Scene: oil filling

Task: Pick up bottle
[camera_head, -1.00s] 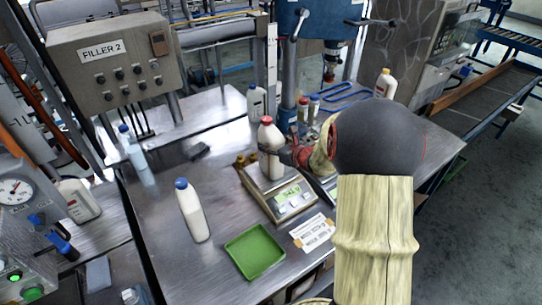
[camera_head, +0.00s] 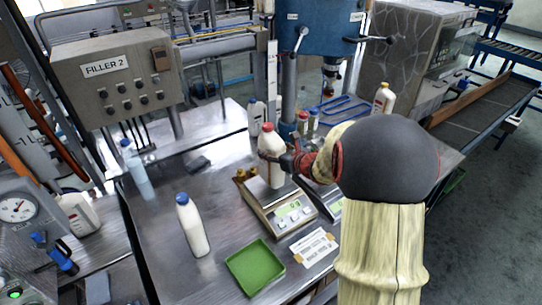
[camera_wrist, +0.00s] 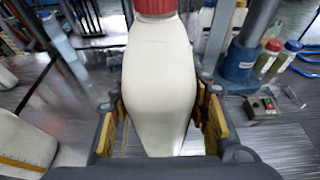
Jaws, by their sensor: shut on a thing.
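A white bottle with a red cap (camera_head: 270,153) is upright over the plate of a weighing scale (camera_head: 284,213). My gripper (camera_head: 278,160) reaches it from the right and is shut around its body. In the wrist view the bottle (camera_wrist: 158,75) fills the middle, between my two yellow-padded fingers (camera_wrist: 160,128). Its cap is at the top edge of that view. The bottle's base is close to the scale plate; a small gap is hard to make out. The scale's display is lit, with few digits.
A blue-capped white bottle (camera_head: 192,225) and a green tray (camera_head: 255,267) stand in front of the scale. A label card (camera_head: 313,247) lies to their right. A blue drill-like machine (camera_head: 322,30) and small bottles (camera_head: 303,123) are behind. A second scale sits beside my arm.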

